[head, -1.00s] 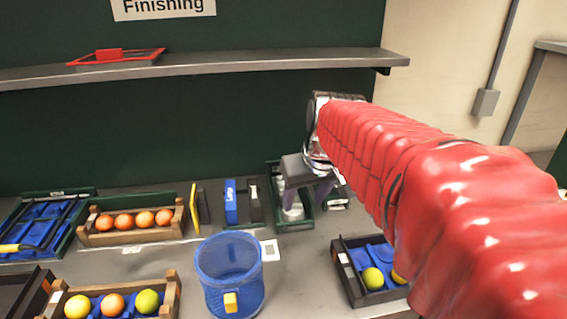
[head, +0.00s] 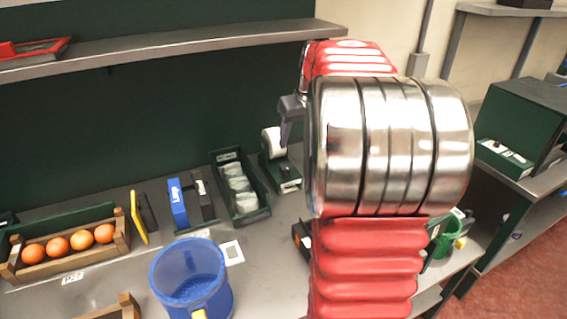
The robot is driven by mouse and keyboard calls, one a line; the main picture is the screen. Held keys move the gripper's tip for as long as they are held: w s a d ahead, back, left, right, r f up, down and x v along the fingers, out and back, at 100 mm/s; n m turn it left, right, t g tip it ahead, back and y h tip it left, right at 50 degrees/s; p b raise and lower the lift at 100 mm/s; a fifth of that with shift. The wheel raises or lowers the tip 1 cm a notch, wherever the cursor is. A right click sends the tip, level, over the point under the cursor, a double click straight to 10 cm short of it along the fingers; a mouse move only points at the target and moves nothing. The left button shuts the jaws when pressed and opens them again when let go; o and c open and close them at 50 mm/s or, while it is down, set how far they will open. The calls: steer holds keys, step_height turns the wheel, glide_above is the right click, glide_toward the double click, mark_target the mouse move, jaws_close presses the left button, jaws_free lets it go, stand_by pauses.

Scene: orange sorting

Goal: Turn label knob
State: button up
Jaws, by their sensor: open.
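A label dispenser with a white roll (head: 273,141) on a dark green base (head: 283,174) stands on the bench against the back wall. A small pale marking and a dark spot show on the front of the base; I cannot tell whether that spot is the knob. My gripper (head: 285,132) is open, just in front of the roll in the picture, with its grey fingers pointing down. I cannot tell whether it touches the roll. Only part of the gripper shows beside my red arm, and one finger may be hidden.
Left of the dispenser stand a dark green tray (head: 240,212) of clear packets, a blue block (head: 177,203) and a wooden crate (head: 121,233) of oranges. A blue bin (head: 192,281) stands in front. A green box (head: 505,158) with a dark knob is at the right.

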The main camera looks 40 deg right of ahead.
mark_target(286, 166)
steer(key=shift+w+a+f, duration=0.1)
steer(key=shift+f, duration=0.05)
steer(key=x, duration=1.3)
steer(key=shift+w+f, duration=0.1)
steer(key=shift+f, duration=0.1)
steer(key=c, duration=1)
steer(key=shift+c, duration=0.2)
